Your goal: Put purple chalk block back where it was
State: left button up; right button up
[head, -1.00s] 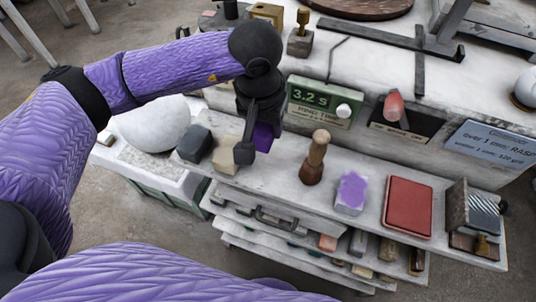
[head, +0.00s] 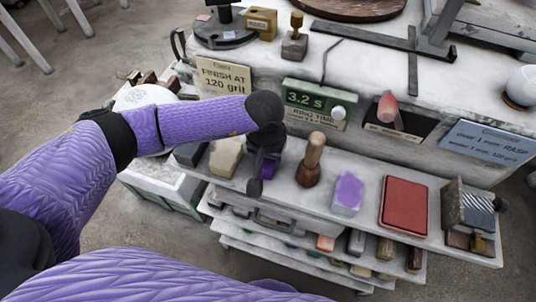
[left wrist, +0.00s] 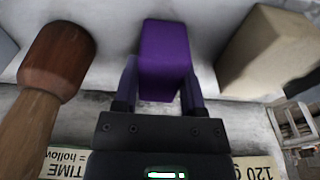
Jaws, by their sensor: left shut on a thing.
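The purple chalk block (left wrist: 163,60) is between the two fingers of my left gripper (left wrist: 156,95) in the left wrist view. In the head view my left gripper (head: 262,172) is shut on the block (head: 268,169), which is mostly hidden by the fingers. It is at the top shelf, between the beige block (head: 226,157) and the wooden mallet (head: 311,160). I cannot tell whether the block touches the shelf. My right gripper is not in view.
A dark grey block (head: 189,154) stands left of the beige one, partly behind my arm. To the right on the shelf (head: 373,174) are a white block with a purple top (head: 348,192), a red pad (head: 405,205) and a rasp block (head: 470,211). A timer display (head: 314,100) stands behind.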

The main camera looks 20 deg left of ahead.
aim_at(266, 162)
pick_arm(q)
jog(key=o, duration=1.1)
jog(key=shift+r+p, duration=0.2)
jog(key=shift+p, duration=0.1)
jog(key=r, duration=0.4)
jog(key=s+r, duration=0.1)
jog(key=r, duration=0.3)
jog(key=r+p, duration=0.1)
jog(key=r, duration=0.2)
jog(key=shift+s+r, duration=0.2)
jog(key=shift+r, duration=0.2)
